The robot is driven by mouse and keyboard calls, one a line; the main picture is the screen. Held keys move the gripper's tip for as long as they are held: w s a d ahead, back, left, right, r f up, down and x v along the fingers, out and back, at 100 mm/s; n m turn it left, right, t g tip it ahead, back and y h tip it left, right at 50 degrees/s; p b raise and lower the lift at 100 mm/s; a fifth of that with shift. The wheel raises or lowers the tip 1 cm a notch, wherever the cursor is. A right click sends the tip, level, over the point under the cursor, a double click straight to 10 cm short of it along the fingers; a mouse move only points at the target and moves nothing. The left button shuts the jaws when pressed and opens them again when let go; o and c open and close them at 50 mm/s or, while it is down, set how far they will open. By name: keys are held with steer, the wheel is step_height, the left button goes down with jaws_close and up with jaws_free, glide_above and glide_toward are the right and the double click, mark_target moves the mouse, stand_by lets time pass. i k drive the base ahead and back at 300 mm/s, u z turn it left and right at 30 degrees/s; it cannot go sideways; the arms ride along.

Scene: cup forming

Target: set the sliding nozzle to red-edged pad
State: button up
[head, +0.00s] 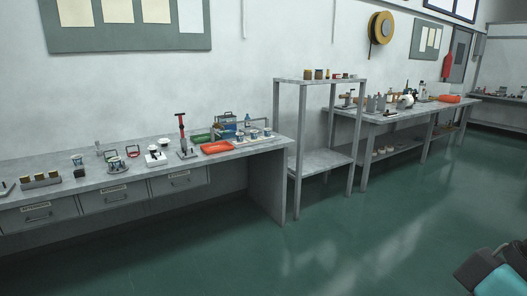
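I cannot make out the sliding nozzle or the red-edged pad for certain at this distance. The left workbench (130,180) carries several small devices. Among them are an upright stand with a red top (182,135), a small white device with round white tops (155,155), and a round grey base with uprights (118,165). A red-orange tray (216,147) lies right of the stand. A dark and teal part of my own arm shows at the bottom right corner, far from the benches. My gripper's fingers are not visible.
A grey shelf rack (320,158) stands between the left workbench and a farther bench (385,118) loaded with small items. Drawers (105,195) hang under the left bench. The green floor (330,240) in front is clear.

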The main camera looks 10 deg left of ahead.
mark_target(217, 124)
steer(key=u, duration=0.8)
steer(key=i, duration=1.65)
steer(key=u, duration=0.7)
steer(key=i, duration=2.05)
steer(key=z, duration=0.75)
steer(key=i, duration=1)
steer(key=z, duration=0.45)
